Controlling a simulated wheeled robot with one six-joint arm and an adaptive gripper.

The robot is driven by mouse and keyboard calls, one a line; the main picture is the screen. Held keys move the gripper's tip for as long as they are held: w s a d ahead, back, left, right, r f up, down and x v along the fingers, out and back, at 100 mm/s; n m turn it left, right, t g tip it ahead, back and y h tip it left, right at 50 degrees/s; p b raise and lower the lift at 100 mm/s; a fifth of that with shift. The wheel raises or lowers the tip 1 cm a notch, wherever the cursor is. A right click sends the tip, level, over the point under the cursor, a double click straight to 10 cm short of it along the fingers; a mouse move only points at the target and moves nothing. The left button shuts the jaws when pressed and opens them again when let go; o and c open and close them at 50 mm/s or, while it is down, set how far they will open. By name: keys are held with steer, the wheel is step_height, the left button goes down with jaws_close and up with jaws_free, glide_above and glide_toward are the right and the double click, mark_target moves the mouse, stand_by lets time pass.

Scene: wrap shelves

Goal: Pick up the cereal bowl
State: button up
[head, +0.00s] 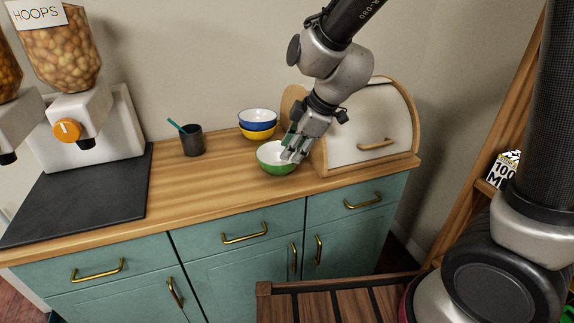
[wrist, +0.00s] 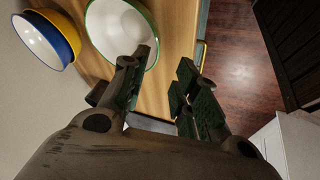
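My gripper (head: 292,158) is at the bowl's right side in the head view, pointing down. In the wrist view my gripper (wrist: 167,68) is open, with a gap between its fingers. One finger overlaps the bowl's inside near the rim, and the other is outside the bowl. Nothing is held. I cannot tell whether a finger touches the rim.
A blue bowl (head: 257,117) sits in a yellow bowl (head: 259,133) behind the green one. A dark cup with a teal stick (head: 192,140) stands to the left. The breadbox (head: 368,130) is close on the right. The counter (head: 205,190) is clear in front.

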steer(key=shift+n, duration=0.3)
steer(key=x, duration=0.4)
steer(key=w+x, duration=0.1)
steer(key=x, duration=0.2)
steer(key=shift+a+f, duration=0.15)
steer(key=shift+a, duration=0.15)
jaws_close()
